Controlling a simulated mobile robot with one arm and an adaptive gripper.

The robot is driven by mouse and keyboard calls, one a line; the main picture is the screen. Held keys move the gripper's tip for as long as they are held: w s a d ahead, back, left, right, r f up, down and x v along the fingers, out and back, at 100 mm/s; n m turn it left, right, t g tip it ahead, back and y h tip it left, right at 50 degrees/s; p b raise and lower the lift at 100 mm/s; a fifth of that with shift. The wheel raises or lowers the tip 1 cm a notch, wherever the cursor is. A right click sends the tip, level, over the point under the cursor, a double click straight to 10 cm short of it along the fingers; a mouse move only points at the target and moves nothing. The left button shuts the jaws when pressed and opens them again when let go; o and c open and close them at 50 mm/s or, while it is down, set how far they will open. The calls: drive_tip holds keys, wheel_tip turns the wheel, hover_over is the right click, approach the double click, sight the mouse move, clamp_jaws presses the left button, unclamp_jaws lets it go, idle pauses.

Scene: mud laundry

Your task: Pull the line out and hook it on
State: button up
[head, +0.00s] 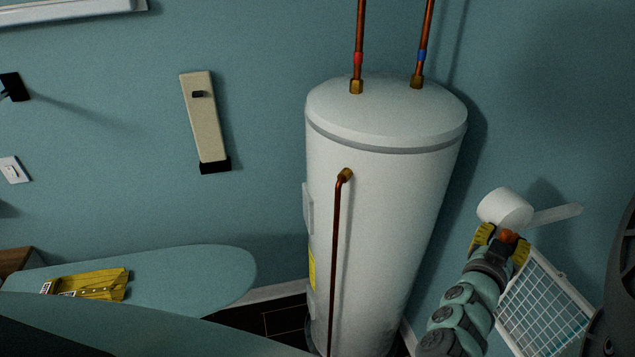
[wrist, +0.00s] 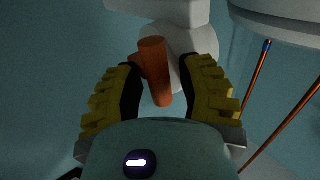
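A white round line reel (head: 505,208) is fixed to the wall at the right, beside the water heater; its pale body also shows in the wrist view (wrist: 196,45). An orange pull piece (head: 508,236) sits at its front, and it appears as a short orange bar in the wrist view (wrist: 154,72). My gripper (head: 502,243) is at the reel, with its yellow ribbed fingers on either side of the orange piece. In the wrist view my gripper (wrist: 160,88) is open, with a gap at the right finger. No drawn-out line is visible. A small black bracket (head: 14,86) is on the far left wall; I cannot tell if it is the hook.
A tall white water heater (head: 385,190) with copper pipes stands in the middle. A white gridded rack (head: 544,305) is below the reel. A beige panel (head: 203,115) hangs on the wall.

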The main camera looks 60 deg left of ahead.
clamp_jaws()
drive_tip(key=shift+f, duration=0.1)
idle(0.3)
